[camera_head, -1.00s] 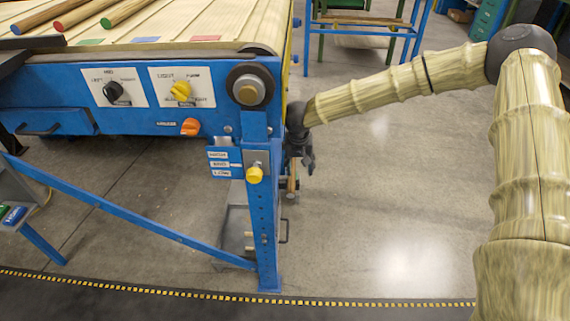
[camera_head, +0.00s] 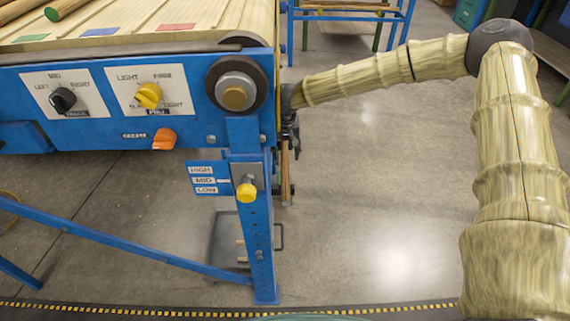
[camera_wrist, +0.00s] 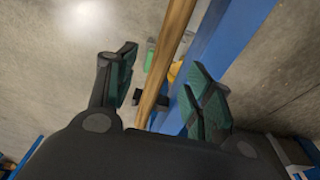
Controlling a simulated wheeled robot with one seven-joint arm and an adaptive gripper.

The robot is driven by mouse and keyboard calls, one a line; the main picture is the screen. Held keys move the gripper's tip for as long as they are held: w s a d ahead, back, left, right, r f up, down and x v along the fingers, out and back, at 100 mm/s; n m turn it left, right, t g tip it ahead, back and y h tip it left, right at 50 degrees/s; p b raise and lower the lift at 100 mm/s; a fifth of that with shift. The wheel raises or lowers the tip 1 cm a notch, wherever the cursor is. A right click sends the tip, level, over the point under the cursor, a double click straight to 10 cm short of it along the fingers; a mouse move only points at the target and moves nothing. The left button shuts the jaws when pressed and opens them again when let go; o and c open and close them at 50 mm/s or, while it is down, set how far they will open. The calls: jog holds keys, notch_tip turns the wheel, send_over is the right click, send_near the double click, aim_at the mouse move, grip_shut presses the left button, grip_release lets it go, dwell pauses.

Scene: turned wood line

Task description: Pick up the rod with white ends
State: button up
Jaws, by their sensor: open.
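My gripper (camera_wrist: 162,64) is open, its dark green finger pads apart. A brown wooden rod (camera_wrist: 171,45) runs between the fingers in the wrist view, with the gripper not closed on it. In the head view a wooden rod (camera_head: 285,172) hangs upright just below my gripper (camera_head: 291,130), beside the blue machine post. I cannot tell the colour of its ends, so I cannot confirm it is the rod with white ends. A rod with a green end (camera_head: 66,8) lies on the belt at top left.
The blue machine (camera_head: 200,60) fills the left, with black, yellow and orange knobs and a yellow pin (camera_head: 246,192) on its post. A blue rack (camera_head: 350,18) stands behind. The grey floor (camera_head: 390,180) is clear at centre right.

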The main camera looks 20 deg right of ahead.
aim_at(285, 159)
jog(key=shift+w+f+b, duration=0.25)
jog(key=shift+f+b, duration=0.2)
jog(key=shift+f, duration=0.55)
jog(key=shift+w+f+b, duration=0.2)
jog(key=shift+f+b, duration=0.2)
jog(key=shift+f, duration=0.55)
jog(key=shift+w+f+b, duration=0.25)
jog(key=shift+f+b, duration=0.2)
jog(key=shift+f, duration=0.55)
jog(key=shift+r, duration=0.1)
grip_shut()
